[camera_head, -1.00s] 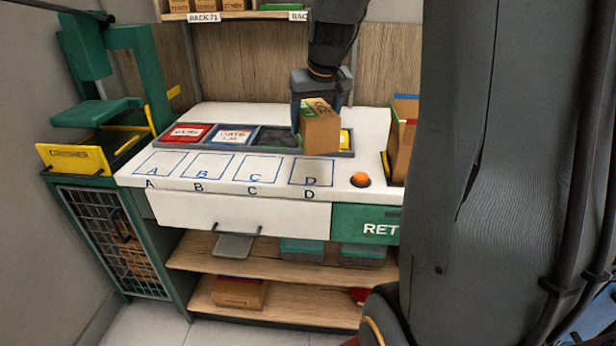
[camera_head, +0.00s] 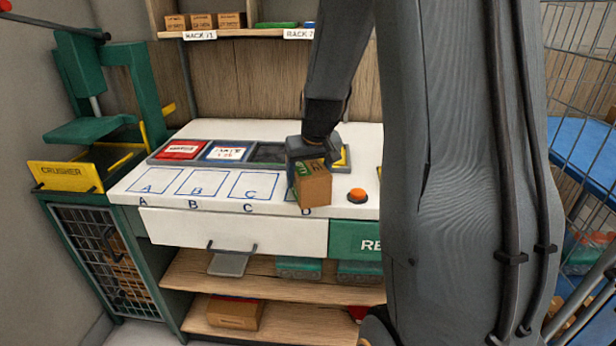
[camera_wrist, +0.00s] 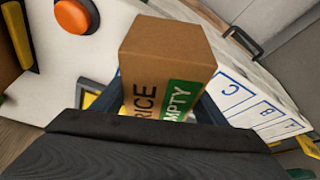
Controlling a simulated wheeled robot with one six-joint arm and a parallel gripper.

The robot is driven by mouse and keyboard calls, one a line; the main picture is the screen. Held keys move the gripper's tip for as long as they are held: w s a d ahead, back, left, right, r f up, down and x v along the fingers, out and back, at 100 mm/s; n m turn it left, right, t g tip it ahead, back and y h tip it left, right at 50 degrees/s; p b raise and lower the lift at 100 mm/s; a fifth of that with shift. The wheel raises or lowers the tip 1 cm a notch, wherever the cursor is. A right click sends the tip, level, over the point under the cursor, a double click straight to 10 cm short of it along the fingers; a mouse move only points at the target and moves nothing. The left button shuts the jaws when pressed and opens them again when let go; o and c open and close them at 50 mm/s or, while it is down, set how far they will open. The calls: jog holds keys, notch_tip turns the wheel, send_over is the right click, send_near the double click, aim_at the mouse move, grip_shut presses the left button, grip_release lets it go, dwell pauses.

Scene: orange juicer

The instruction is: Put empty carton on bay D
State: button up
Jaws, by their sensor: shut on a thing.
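The brown carton (camera_head: 313,184) with a green label is held in my gripper (camera_head: 303,165). It is over the bay D square at the front right of the white counter; I cannot tell whether it touches the surface. In the wrist view the carton (camera_wrist: 165,55) shows "RICE" and a green "EMPTY" label, between the jaws (camera_wrist: 165,100). Bay D (camera_head: 322,211) is mostly hidden under the carton, with part of its letter showing. Bays A (camera_head: 148,181), B (camera_head: 197,183) and C (camera_head: 253,186) are outlined in blue and empty.
An orange button (camera_head: 357,195) sits just right of bay D. A row of trays (camera_head: 215,152) lies behind the bays. The green crusher (camera_head: 85,125) stands at left. A drawer with a handle (camera_head: 231,249) is below the counter. A wire cart (camera_head: 590,150) is at right.

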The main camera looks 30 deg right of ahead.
jog(key=shift+f, duration=0.25)
jog(key=o, duration=1.1)
jog(key=shift+c, duration=0.2)
jog(key=b+v, duration=0.1)
jog(key=v, duration=1.1)
jog(key=shift+r, duration=0.1)
